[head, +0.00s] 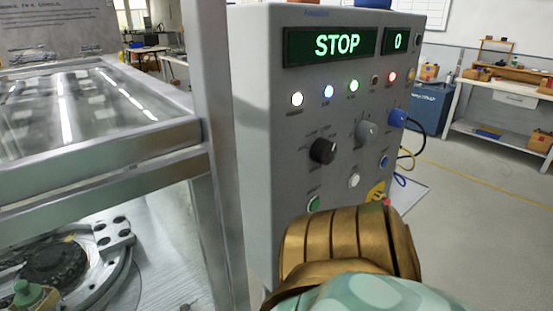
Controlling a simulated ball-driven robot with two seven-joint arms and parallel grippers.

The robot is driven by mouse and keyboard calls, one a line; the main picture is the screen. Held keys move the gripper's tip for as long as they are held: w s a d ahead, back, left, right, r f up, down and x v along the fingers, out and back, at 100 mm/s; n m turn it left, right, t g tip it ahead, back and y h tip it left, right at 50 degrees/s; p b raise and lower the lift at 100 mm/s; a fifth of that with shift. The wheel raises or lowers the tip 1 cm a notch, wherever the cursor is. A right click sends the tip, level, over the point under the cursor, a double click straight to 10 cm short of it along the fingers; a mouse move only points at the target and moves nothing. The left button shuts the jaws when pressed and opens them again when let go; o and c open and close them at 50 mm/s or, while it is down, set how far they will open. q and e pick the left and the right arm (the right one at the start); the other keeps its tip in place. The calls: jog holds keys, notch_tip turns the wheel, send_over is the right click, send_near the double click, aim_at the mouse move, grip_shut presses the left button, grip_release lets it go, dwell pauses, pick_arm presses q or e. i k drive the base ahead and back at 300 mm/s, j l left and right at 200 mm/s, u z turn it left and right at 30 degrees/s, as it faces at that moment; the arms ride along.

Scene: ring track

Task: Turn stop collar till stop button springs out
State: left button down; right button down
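A grey control cabinet (262,150) faces me, and its green display (335,45) reads STOP, with 0 on the smaller display (397,41). Low on its front, a yellow part (377,191), likely the stop button's surround, shows with a bit of red (386,201) beside it. The rest of the button and collar is hidden behind my arm. My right arm comes in from the bottom, with a teal patterned sleeve and a ribbed bronze part (350,240) in front of the cabinet's lower face. Its fingertips are not visible, nor whether it touches the collar. My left gripper is not in view.
A metal-framed glass guard (90,110) stands at left over a round fixture (60,265). A workbench (505,100) stands at the back right, with open floor before it.

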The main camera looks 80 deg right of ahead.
aim_at(379, 195)
jog(key=z, duration=3.15)
